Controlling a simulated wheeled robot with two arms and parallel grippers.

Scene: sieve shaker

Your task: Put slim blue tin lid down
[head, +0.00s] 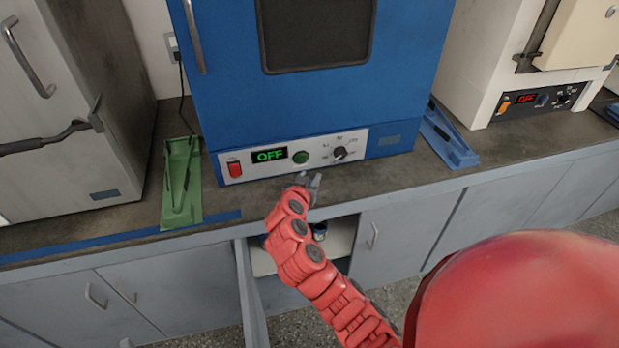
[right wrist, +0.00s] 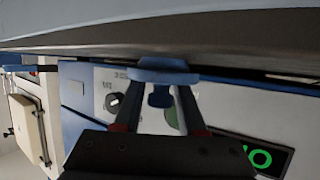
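My right gripper (head: 308,183) is low in front of the blue machine's control panel, near the front of the counter. In the right wrist view, which is upside down, my right gripper's fingers (right wrist: 160,100) stand on both sides of the slim blue tin lid's (right wrist: 165,75) narrow middle part and appear to hold it. The lid's flat disc is seen nearly edge-on at the fingertips, close to the counter. I cannot tell whether it touches the counter. In the head view I cannot make out the lid clearly at the gripper. My left gripper is not in view.
The blue machine (head: 300,120) stands behind the gripper with its panel reading OFF. A green tray-like piece (head: 182,185) lies left, a blue one (head: 448,140) right. Below, a cabinet door (head: 250,295) hangs open, with a small tin (head: 320,231) inside. Bare counter (head: 270,195) lies between.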

